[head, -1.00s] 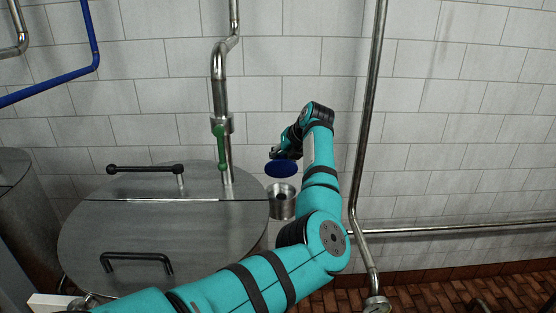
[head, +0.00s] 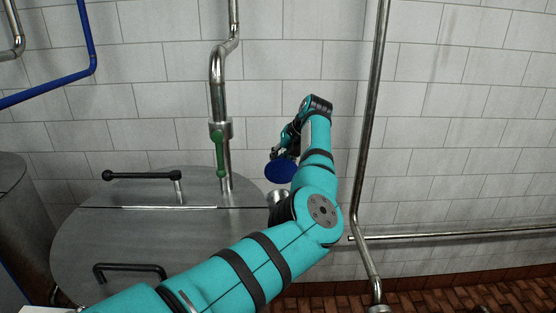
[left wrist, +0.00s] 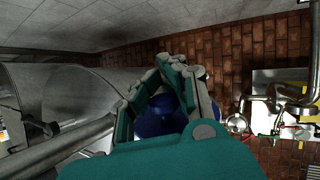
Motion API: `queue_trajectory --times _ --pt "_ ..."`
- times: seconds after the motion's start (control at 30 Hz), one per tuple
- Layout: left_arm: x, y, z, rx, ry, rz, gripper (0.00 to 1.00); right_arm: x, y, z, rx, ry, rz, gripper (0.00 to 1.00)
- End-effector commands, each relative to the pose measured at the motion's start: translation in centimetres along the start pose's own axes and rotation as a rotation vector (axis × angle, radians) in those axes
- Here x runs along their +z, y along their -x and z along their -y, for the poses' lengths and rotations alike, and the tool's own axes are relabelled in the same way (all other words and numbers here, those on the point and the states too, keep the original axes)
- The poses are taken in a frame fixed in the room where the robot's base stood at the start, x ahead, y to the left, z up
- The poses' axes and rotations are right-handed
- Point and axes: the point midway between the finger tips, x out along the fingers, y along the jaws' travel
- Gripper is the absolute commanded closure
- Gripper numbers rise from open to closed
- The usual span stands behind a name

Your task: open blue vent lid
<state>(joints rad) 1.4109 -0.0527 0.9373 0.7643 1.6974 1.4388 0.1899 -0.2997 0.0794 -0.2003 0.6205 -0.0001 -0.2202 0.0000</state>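The blue vent lid (head: 280,173) is a dark blue disc raised above the short metal vent pipe (head: 277,198). My left gripper (head: 284,153) is just above the lid and appears shut on it. In the left wrist view, the fingers (left wrist: 170,72) close around the blue lid (left wrist: 152,122), though their exact contact is partly hidden. The lid is apart from the vent rim and tilted in the head view. My left arm hides most of the vent pipe. My right gripper is not in view.
A large steel tank (head: 130,240) with black handles stands at left. A vertical pipe with a green lever (head: 220,155) rises beside the vent. Another tall pipe (head: 366,150) stands to the right of my arm. The tiled wall is behind.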

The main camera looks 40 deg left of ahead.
Motion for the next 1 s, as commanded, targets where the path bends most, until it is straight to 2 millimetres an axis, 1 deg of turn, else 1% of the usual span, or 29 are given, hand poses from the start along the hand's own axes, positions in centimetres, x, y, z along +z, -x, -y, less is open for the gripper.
queue_trajectory --times 0.03,0.73,1.0 --pt "0.37 0.63 0.27 -0.009 -0.001 0.014 1.0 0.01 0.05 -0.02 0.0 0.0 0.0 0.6" --pt "0.34 0.62 0.3 -0.009 -0.001 0.013 1.0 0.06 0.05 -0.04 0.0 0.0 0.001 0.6" --pt "0.18 0.35 0.18 -0.005 -0.001 0.006 0.64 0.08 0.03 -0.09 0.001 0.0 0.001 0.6"
